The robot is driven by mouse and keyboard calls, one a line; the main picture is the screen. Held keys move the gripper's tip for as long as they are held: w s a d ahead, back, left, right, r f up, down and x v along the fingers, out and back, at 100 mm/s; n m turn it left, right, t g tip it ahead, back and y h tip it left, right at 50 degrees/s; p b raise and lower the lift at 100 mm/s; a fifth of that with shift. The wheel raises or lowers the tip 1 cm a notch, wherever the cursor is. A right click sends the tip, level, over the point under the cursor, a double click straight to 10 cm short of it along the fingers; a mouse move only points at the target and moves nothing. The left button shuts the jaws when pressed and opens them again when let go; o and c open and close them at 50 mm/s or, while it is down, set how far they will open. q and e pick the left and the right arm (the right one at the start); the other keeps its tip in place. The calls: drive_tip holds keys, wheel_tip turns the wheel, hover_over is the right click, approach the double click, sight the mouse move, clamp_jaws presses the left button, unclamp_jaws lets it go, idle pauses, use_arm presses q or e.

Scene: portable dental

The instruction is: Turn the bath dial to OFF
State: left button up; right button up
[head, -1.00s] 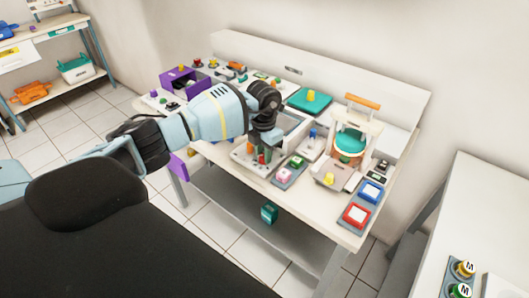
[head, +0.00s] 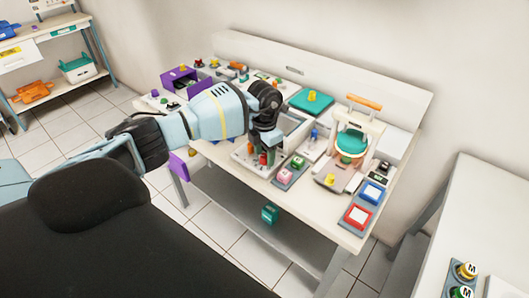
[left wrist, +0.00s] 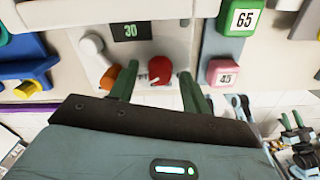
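The bath (head: 241,157) stands near the front edge of the workbench, with my left arm reaching over it. In the left wrist view its front panel (left wrist: 160,32) has a dark display reading 30, a red dial (left wrist: 160,70) and an orange knob (left wrist: 109,78) to the left. My left gripper (left wrist: 158,72) is open, with one green finger on each side of the red dial and a visible gap to it. In the head view my left gripper (head: 265,147) points down at the panel and partly hides it. Dial markings are not readable.
A pink block (head: 285,175) marked 45 and a green block (head: 297,163) marked 65 sit close to the right of the bath. Red (head: 357,217) and blue (head: 371,192) framed pads lie farther right. A purple bin (head: 180,78) is at the back left.

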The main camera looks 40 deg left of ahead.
sight(264, 155)
use_arm(q)
drive_tip(key=shift+r, duration=0.1)
wheel_tip(264, 155, up, 8)
drive_tip(key=shift+f, duration=0.15)
idle(0.5)
